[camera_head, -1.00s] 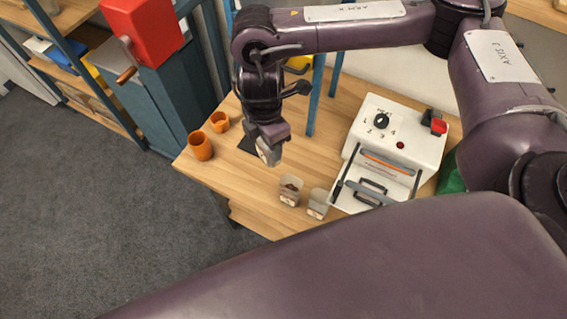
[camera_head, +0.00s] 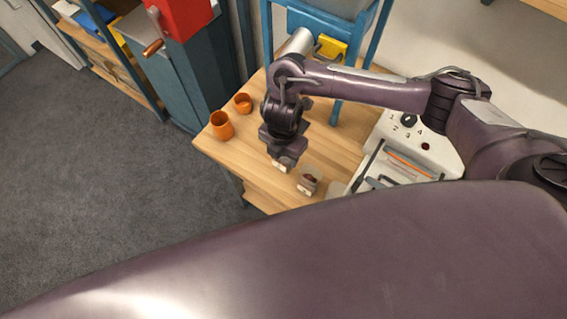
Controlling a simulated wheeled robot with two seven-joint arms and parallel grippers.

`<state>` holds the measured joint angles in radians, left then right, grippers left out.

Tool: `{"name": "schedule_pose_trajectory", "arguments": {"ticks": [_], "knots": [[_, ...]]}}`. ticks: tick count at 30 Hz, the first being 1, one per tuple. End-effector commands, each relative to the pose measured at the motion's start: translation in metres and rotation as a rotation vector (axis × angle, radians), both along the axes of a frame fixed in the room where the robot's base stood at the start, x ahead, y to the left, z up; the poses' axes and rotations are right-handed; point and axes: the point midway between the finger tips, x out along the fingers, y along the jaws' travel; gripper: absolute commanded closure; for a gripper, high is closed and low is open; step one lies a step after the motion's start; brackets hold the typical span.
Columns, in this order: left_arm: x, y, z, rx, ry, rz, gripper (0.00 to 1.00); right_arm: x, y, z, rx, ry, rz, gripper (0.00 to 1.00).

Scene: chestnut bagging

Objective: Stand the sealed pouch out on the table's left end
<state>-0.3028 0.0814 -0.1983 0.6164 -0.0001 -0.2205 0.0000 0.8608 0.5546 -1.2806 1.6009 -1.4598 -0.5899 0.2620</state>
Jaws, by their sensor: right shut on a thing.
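My right gripper (camera_head: 284,160) points down over the front part of the wooden table (camera_head: 237,153), left of the sealer. It is shut on a small pale pouch, the sealed pouch (camera_head: 280,167), mostly hidden by the fingers. I cannot tell whether its bottom touches the table. Another clear pouch with brown contents (camera_head: 309,181) stands just to its right, with a small gap showing. My left gripper is not in view.
Two orange cups (camera_head: 221,126) (camera_head: 243,103) stand at the table's left end. The white sealer (camera_head: 440,152) is at right. A blue stand (camera_head: 336,112) rises behind. Bare wood lies between the cups and the gripper. My own arm covers the foreground.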

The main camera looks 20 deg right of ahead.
Motion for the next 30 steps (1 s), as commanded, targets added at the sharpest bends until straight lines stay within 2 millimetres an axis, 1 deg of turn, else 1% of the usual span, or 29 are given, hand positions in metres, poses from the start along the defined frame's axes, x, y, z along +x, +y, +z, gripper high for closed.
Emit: {"name": "schedule_pose_trajectory", "arguments": {"ticks": [1,7,10,13,15,23,27,28,29,30], "knots": [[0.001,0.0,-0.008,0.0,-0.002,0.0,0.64,-0.001,0.001,-0.012,0.002,0.003,-0.002,0.72],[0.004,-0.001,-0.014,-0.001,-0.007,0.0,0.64,0.0,0.0,-0.027,0.001,0.001,0.0,0.72],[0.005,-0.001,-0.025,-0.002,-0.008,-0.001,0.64,-0.001,0.001,-0.045,0.002,0.003,-0.001,0.72],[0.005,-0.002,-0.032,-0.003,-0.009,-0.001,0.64,0.0,0.001,-0.057,0.003,0.001,-0.001,0.72],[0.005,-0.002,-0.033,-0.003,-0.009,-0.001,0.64,0.0,0.0,-0.06,0.001,-0.001,-0.001,0.72],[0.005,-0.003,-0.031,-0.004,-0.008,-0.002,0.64,0.001,0.0,-0.058,0.0,-0.002,0.0,0.72],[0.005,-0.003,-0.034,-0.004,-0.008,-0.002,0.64,0.0,0.0,-0.063,0.0,-0.001,0.0,0.72],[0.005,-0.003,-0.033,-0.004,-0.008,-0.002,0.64,0.0,0.0,-0.062,0.0,-0.001,0.0,0.44],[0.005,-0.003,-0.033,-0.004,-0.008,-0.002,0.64,0.0,0.0,-0.061,0.0,-0.001,0.0,0.4],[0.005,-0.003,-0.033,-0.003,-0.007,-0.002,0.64,0.0,0.0,-0.061,0.0,-0.001,0.0,0.39]]}}
